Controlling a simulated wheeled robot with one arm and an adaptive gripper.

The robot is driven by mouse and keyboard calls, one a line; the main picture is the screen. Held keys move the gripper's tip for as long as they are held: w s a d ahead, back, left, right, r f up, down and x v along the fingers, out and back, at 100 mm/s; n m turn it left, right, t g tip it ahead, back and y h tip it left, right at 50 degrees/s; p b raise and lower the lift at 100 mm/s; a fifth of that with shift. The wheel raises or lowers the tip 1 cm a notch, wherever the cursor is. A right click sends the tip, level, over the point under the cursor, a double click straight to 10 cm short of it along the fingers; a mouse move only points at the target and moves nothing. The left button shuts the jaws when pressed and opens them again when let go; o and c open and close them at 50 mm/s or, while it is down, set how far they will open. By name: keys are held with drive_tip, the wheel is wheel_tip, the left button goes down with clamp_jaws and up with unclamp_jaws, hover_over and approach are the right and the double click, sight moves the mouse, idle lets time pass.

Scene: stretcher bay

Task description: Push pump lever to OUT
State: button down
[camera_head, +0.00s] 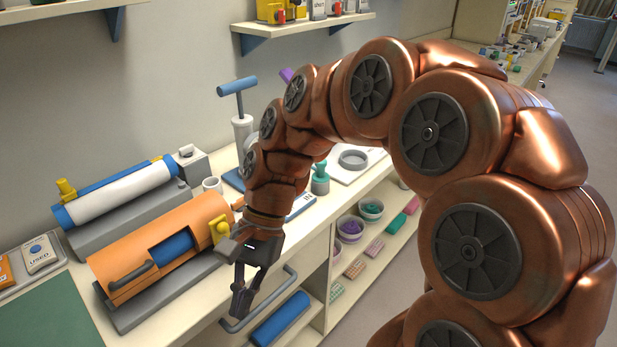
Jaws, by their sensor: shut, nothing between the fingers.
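No lever marked OUT can be made out. A hand pump with a blue T-handle (237,87) and a white barrel (242,130) stands upright at the back of the bench, partly behind my arm. An orange cylinder housing (150,255) with a blue roll inside lies on a grey base, with a yellow clamp piece (219,229) at its right end. My gripper (239,304) is shut and empty. It points down at the bench's front edge, right of the orange housing and near a grey bar handle (272,302). I cannot tell whether it touches the bar.
A white roll with blue ends (118,194) lies behind the orange housing. A tray with a box marked USED (40,254) is at the left. Shelves below hold bowls (351,228) and a blue roll (281,319). Open floor (345,335) lies in front.

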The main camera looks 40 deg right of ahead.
drive_tip(key=w+d+r+m+t+y+b, duration=0.1)
drive_tip(key=w+d+m+y, duration=0.15)
drive_tip(key=w+m, duration=0.3)
drive_tip(key=w+d+r+m+t+y, duration=0.1)
drive_tip(key=w+d+r+m+y, duration=0.15)
drive_tip(key=w+m, duration=0.3)
drive_tip(key=w+d+m+t+y, duration=0.1)
drive_tip(key=w+d+m, duration=0.1)
drive_tip(key=d, duration=0.1)
drive_tip(key=w+d+f+m+t+y, duration=0.1)
drive_tip(key=w+d+m, duration=0.2)
drive_tip(key=d, duration=0.1)
drive_tip(key=w+d+m+t+y+b, duration=0.1)
drive_tip(key=w+d+m+t+y, duration=0.1)
drive_tip(key=w+d+m, duration=0.1)
drive_tip(key=shift+d+f, duration=0.2)
drive_tip(key=shift+f, duration=0.05)
drive_tip(key=d+f+m+t, duration=0.2)
drive_tip(key=d+m, duration=0.3)
drive_tip(key=d, duration=0.3)
drive_tip(key=s+d+f+m+t+b, duration=0.1)
drive_tip(key=d+f+m+t, duration=0.2)
drive_tip(key=d+m, duration=0.3)
drive_tip(key=d+f+m+t+h, duration=0.1)
drive_tip(key=d+f+m+t, duration=0.2)
drive_tip(key=d, duration=0.9)
drive_tip(key=m+t, duration=0.2)
drive_tip(key=shift+s+d+m, duration=0.2)
drive_tip(key=shift+s+m, duration=0.1)
drive_tip(key=shift+a, duration=0.1)
